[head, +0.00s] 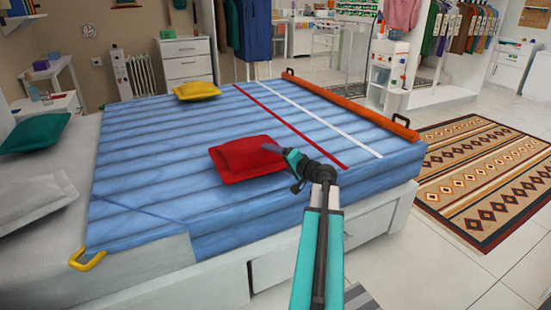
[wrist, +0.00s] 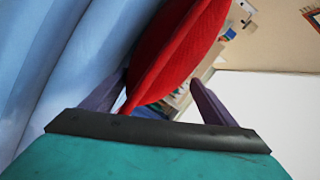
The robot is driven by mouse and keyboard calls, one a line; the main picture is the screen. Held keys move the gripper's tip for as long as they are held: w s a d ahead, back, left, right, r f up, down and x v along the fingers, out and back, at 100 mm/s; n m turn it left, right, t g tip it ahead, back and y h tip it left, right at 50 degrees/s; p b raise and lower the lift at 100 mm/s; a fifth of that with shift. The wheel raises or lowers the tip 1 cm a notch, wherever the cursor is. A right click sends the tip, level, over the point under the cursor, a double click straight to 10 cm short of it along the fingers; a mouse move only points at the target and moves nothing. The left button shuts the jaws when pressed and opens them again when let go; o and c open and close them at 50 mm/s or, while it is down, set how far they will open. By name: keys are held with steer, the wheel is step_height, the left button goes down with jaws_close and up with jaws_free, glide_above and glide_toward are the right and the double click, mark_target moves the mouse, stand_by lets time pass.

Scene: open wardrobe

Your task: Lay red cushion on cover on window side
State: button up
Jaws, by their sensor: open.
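The red cushion (head: 247,158) lies on the blue quilted cover (head: 150,165), on the near half of the bed. My gripper (head: 293,157) is at the cushion's right-hand corner, low over the cover. In the wrist view, the red cushion (wrist: 178,55) stretches away from my gripper (wrist: 158,80), and its corner reaches between the two dark fingers. The fingers stand apart, with a gap beside the right one, so the gripper is open. A yellow cushion (head: 197,91) lies on the cover's far side. I see no window in either view.
A green cushion (head: 35,134) and a grey pillow (head: 35,195) lie at the bed's left end. An orange bar (head: 350,103) with dark handles lies along the cover's right edge. A yellow handle (head: 88,261) is at the near left corner.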

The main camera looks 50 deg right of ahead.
steer(key=p+v, duration=0.2)
steer(key=v, duration=0.9)
steer(key=shift+s, duration=0.3)
stand_by(0.4)
